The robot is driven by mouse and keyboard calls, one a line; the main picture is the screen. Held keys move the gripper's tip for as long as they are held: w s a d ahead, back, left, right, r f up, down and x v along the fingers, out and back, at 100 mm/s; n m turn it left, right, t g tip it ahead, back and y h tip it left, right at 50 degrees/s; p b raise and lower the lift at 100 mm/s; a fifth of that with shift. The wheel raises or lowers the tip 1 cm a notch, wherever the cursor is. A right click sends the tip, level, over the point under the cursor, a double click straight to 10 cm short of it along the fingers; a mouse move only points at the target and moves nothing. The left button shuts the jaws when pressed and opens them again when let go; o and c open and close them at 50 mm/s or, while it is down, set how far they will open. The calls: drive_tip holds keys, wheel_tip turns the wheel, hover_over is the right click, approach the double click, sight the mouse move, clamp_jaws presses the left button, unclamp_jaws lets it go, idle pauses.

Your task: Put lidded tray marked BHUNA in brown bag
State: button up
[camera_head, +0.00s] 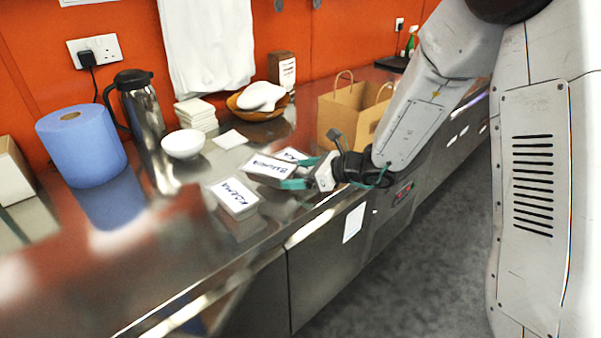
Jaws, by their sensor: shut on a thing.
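A tray with a white lid marked BHUNA (267,167) is at the counter's middle, near its front edge. My gripper (278,176) has teal fingers and is shut on this tray. Whether the tray touches the counter is hard to tell. The brown bag (338,113) stands upright on the counter behind and to the right of my gripper, its handles up. My arm and gripper hide its lower right part.
A tray marked KORMA (235,196) sits left of my gripper, and another white-lidded tray (294,155) is partly hidden just behind the BHUNA tray. A white bowl (183,144), steel flask (140,105) and blue paper roll (82,148) stand further left.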

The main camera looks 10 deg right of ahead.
drive_tip(key=shift+f, duration=0.2)
drive_tip(key=shift+a+f, duration=0.1)
drive_tip(key=shift+f, duration=0.2)
drive_tip(key=o, duration=1.1)
drive_tip(key=shift+o, duration=0.2)
